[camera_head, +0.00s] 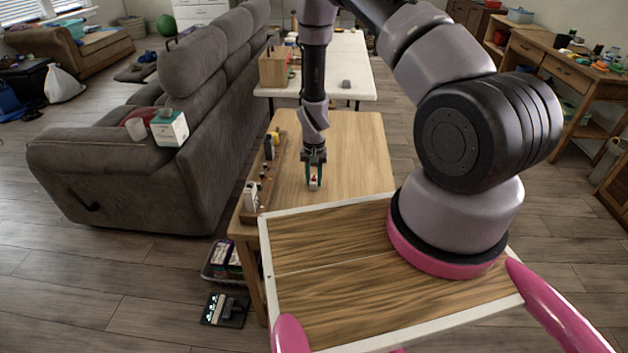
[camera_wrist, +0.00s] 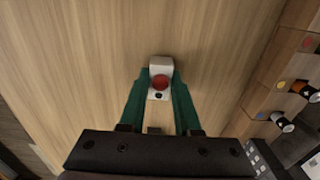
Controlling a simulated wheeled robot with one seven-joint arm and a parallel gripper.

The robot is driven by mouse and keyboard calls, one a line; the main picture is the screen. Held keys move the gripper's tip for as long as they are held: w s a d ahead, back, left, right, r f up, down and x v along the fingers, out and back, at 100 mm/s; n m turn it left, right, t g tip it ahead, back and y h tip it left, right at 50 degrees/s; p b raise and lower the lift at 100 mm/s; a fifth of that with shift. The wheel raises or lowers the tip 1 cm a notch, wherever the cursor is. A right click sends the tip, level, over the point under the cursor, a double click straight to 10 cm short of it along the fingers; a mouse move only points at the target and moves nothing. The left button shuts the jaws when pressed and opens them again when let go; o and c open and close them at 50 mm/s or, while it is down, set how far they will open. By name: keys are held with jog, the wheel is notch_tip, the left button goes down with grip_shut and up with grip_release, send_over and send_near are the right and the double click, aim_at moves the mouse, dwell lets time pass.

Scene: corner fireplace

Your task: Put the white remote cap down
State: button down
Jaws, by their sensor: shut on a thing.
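The white remote cap (camera_wrist: 160,68) is a small white piece with a red round spot and a dark dot, seen between my fingertips in the wrist view. My gripper (camera_wrist: 158,92) has green fingers and is shut on the cap. In the head view my gripper (camera_head: 314,183) points down over the wooden table (camera_head: 355,145), with the small white and red cap (camera_head: 315,182) at its tips. The cap is close to the tabletop; I cannot tell whether it touches.
A wooden rack (camera_head: 265,180) with batteries and small items runs along the table's left edge; it also shows in the wrist view (camera_wrist: 272,85). A grey sofa (camera_head: 190,95) stands to the left. The tabletop right of and beyond my gripper is clear.

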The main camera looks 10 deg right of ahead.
jog(key=shift+f, duration=0.25)
jog(key=c, duration=0.6)
grip_release()
jog(key=shift+f, duration=0.15)
